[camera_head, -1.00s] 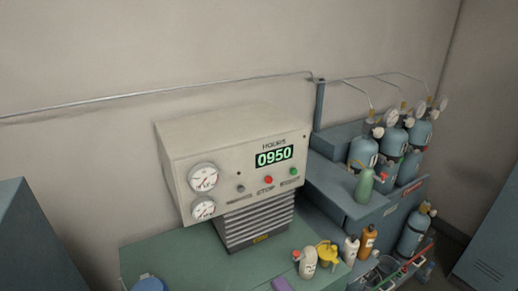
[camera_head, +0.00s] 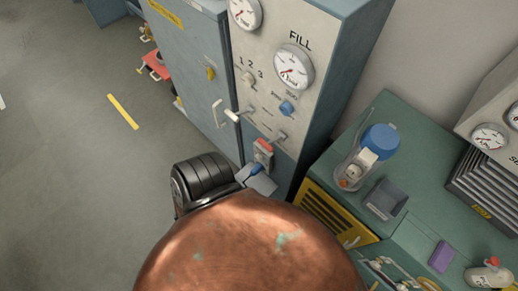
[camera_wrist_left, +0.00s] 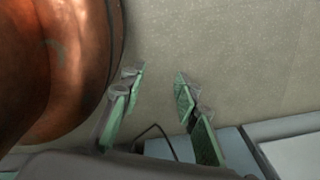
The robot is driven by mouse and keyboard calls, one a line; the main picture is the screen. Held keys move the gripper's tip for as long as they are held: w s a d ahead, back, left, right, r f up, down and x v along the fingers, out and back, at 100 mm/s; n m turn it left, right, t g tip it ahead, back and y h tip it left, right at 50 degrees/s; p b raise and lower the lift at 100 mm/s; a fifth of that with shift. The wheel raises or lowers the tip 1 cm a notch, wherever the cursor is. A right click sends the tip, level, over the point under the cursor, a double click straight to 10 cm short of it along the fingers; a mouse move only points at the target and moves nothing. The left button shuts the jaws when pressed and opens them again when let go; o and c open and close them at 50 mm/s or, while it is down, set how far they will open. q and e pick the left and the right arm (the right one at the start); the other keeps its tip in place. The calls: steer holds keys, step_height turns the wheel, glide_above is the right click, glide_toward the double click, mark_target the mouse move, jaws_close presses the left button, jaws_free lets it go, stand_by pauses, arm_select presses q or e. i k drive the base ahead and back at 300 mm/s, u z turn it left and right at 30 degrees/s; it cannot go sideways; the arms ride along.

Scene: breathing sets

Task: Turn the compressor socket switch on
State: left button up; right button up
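The compressor (camera_head: 462,186) shows only in part at the right edge of the head view, with a gauge and a ribbed dark grey body. A small fitting with a red part (camera_head: 263,148) sits low on the front of the blue fill cabinet, with a blue piece just below it. I cannot tell for sure whether it is the compressor socket switch or whether it is on. My left gripper (camera_wrist_left: 158,97) is open and empty in the left wrist view, its green pads apart, with a plain beige surface beyond. My right gripper is not in view.
The fill cabinet (camera_head: 282,107) carries gauges, a selector, a blue knob and levers. To its right, a green bench (camera_head: 415,137) holds a blue-topped device (camera_head: 380,139), a grey tray (camera_head: 385,199) and a purple block (camera_head: 441,256). Open floor (camera_head: 70,180) lies at the left.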

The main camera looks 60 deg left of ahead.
mark_target(258, 158)
steer(key=u, duration=1.95)
